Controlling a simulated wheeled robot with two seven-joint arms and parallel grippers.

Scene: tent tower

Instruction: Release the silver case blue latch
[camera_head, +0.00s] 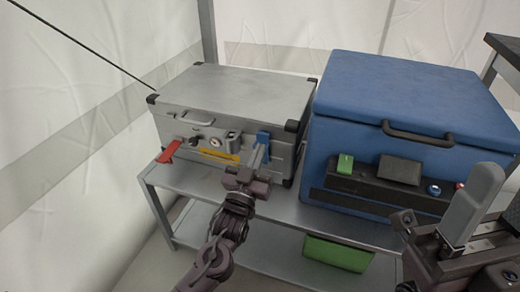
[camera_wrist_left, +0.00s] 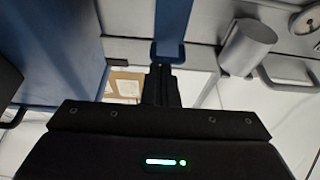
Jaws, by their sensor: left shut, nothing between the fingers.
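The silver case (camera_head: 235,88) sits closed on the left of a metal rack. Its blue latch (camera_head: 263,138) is at the right of its front face, upright in the head view. The latch also shows as a blue bar (camera_wrist_left: 173,25) at the top middle of the left wrist view. My left gripper (camera_head: 257,158) is shut and empty, its fingertips at the lower part of the latch. In the left wrist view the fingertips (camera_wrist_left: 160,72) overlap the latch's end; I cannot tell if they touch. My right gripper (camera_head: 468,210) is at the lower right, away from the case.
A red latch (camera_head: 168,151), a yellow bar (camera_head: 219,156) and a gauge (camera_head: 215,142) are on the case front. A blue cooler (camera_head: 410,90) stands close at the right. A green bin (camera_head: 337,253) is on the rack's lower shelf (camera_head: 225,255).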

